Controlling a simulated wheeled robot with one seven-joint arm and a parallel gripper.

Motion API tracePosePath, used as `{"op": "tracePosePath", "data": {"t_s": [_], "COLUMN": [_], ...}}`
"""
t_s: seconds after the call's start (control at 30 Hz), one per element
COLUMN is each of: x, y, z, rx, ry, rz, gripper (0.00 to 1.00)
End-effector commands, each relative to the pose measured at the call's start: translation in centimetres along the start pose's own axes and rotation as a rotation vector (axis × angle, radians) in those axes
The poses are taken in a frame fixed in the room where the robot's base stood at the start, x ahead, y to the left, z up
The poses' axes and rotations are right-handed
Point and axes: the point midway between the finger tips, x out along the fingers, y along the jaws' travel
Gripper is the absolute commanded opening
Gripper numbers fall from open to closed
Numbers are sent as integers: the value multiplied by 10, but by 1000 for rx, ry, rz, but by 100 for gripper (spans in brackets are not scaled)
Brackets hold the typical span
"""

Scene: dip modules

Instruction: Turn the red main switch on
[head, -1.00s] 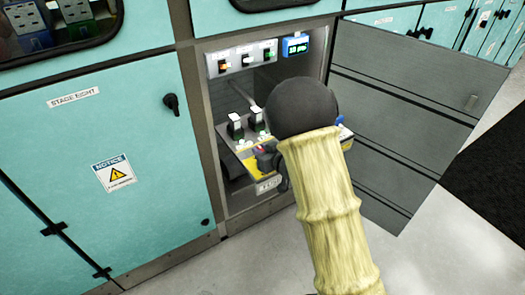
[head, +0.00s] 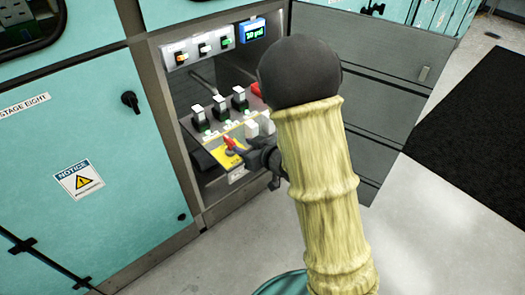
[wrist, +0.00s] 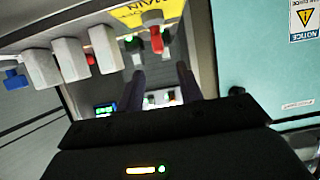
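The red main switch (head: 233,145) is a small red lever on a yellow plate (head: 228,158) at the front left of the panel inside the open cabinet. In the wrist view, the red lever (wrist: 155,38) hangs beside a yellow label reading "MAIN" (wrist: 148,12). My gripper (head: 252,157) is right beside the lever, low over the panel's front. In the wrist view its two dark fingers (wrist: 160,72) are apart with a gap between them. The lever shows just beyond the fingertips, in line with the gap; I cannot tell whether they touch it.
Several black-and-white switches (head: 221,107) stand behind the plate. White blocks (head: 251,129) sit to its right. A blue display (head: 253,30) and small switches line the upper strip. The open grey door (head: 375,85) is to the right, a notice sign (head: 79,179) on the left.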

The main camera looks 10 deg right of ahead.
Motion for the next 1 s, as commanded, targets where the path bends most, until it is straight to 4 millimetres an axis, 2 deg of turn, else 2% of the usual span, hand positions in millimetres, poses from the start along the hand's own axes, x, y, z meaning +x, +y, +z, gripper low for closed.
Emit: {"op": "tracePosePath", "data": {"t_s": [0.03, 0.23, 0.47, 1.0], "x": [-12, -52, -55, -77], "y": [2, 1, -1, 0], "z": [-2, -2, 2, 2], "rx": [2, 1, 2, 0], "ry": [1, 2, 6, 2], "rz": [4, 4, -10, 0], "gripper": [36, 36, 36, 36]}}
